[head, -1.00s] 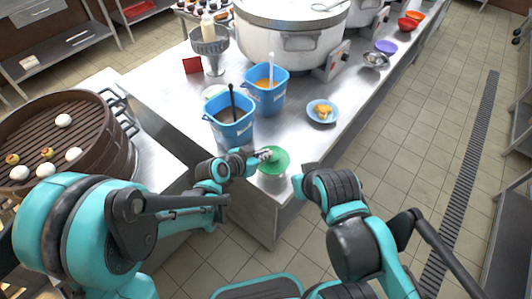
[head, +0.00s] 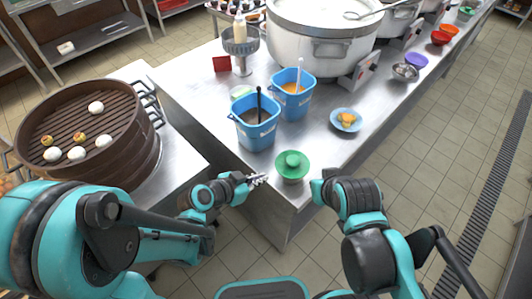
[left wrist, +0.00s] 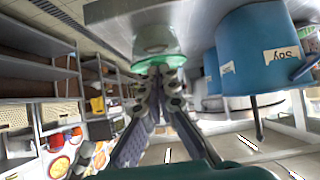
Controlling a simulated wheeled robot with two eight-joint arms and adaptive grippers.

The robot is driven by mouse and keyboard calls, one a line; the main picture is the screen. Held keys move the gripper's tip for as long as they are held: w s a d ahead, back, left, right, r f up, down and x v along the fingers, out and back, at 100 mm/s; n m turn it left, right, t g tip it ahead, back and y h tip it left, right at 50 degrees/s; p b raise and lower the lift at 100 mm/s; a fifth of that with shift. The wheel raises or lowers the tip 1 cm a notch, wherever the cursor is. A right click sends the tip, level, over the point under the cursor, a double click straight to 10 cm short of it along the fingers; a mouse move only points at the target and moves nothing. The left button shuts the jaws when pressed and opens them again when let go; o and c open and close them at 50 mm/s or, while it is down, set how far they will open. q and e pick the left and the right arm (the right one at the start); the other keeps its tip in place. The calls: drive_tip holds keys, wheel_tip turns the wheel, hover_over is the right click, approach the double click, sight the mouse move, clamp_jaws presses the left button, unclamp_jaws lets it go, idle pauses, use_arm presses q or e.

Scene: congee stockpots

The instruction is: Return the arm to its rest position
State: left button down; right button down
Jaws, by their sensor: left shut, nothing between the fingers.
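In the head view a small gap shows between fingertips and lid. In the left wrist view the fingers (left wrist: 160,80) come together in front of the green lid (left wrist: 158,61); whether they touch cannot be told there. My right arm is bent to the right of the container; its gripper fingers do not show.
Two blue buckets (head: 257,138) with utensils stand behind the container. A blue plate with food (head: 346,120) is to the right. A large stockpot (head: 314,45) stands farther back. A bamboo steamer with buns (head: 127,110) is at left. Floor is clear at right.

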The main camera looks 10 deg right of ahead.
use_arm(q)
drive_tip(key=shift+a, duration=0.1)
drive_tip(key=s+a+r+n+y, duration=0.3)
drive_tip(key=a, duration=0.4)
drive_tip(key=s+a+r+n+y, duration=0.2)
drive_tip(key=a+r+n, duration=0.1)
drive_tip(key=a, duration=0.4)
drive_tip(key=s+a+r+n+y, duration=0.3)
drive_tip(key=a+n, duration=0.1)
drive_tip(key=a, duration=0.3)
drive_tip(key=shift+s+y, duration=0.3)
drive_tip(key=shift+s, duration=0.05)
drive_tip(key=shift+a, duration=0.1)
